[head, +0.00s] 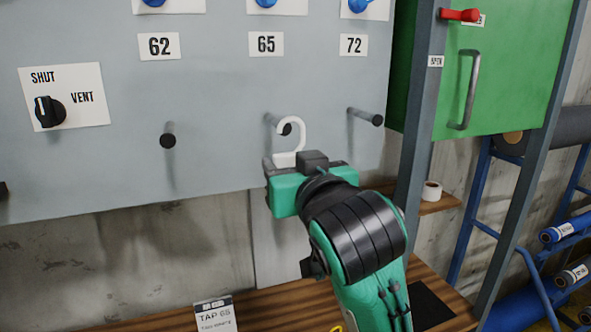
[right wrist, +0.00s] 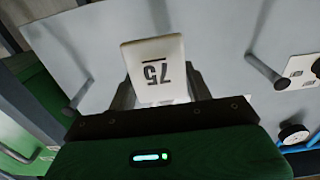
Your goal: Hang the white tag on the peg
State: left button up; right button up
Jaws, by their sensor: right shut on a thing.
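The white tag (head: 290,157) has a curved hook at its top. My right gripper (head: 312,163) is shut on it and holds it upright in front of the grey panel. In the right wrist view the tag (right wrist: 155,65) sits between the fingers, with an upside-down number that looks like 75. In the head view the hook overlaps the middle peg (head: 286,129), below the label 65 (head: 266,44). The peg's dark end shows inside the curve; I cannot tell whether the hook is around the peg or in front of it. My left gripper is not in view.
The grey panel (head: 220,90) also carries a left peg (head: 168,141) below 62, a right peg (head: 375,119) below 72, and a SHUT/VENT knob (head: 49,112). A green cabinet (head: 510,60) stands at right. A card (head: 215,315) stands on the wooden bench (head: 275,308).

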aim_at(283, 161)
jog(key=shift+x, duration=2.25)
jog(key=shift+f, duration=0.35)
jog(key=o, duration=1)
jog(key=shift+o, duration=0.2)
jog(key=shift+s, duration=0.15)
